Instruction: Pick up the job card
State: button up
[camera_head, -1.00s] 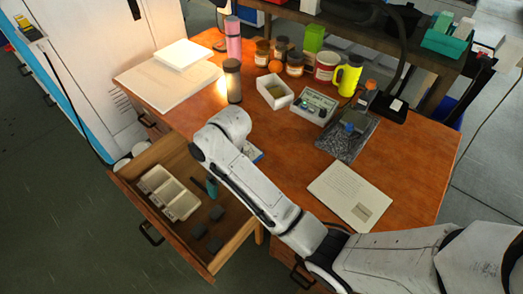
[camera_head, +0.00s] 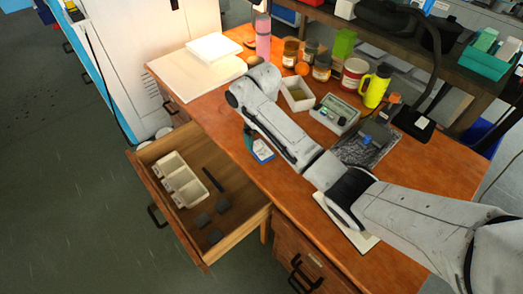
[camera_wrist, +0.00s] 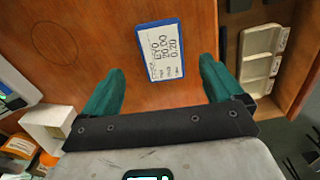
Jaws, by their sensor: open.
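The job card (camera_wrist: 160,51) is a small white card with a blue border and handwritten lines. It lies flat on the orange-brown bench top, near the edge above the open drawer. In the head view the card (camera_head: 262,150) shows beside my arm. My gripper (camera_wrist: 158,80) has teal fingers, spread apart and empty. In the wrist view the card lies ahead of the fingertips, roughly centred between them and not touching either. In the head view my arm hides most of the gripper (camera_head: 249,140).
The open drawer (camera_head: 240,231) holds white trays (camera_head: 180,180), a dark bar and grey blocks. A white box (camera_head: 297,94), a grey meter (camera_head: 335,113), jars and a yellow flask (camera_head: 375,86) stand behind my arm. A pale sheet (camera_head: 365,243) lies partly under it.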

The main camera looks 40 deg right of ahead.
aim_at(262, 150)
notch_tip(262, 150, down, 5)
jog(key=shift+s+a+f, duration=0.1)
jog(key=shift+a, duration=0.05)
jog(key=c, duration=1.1)
jog(key=shift+c, duration=0.2)
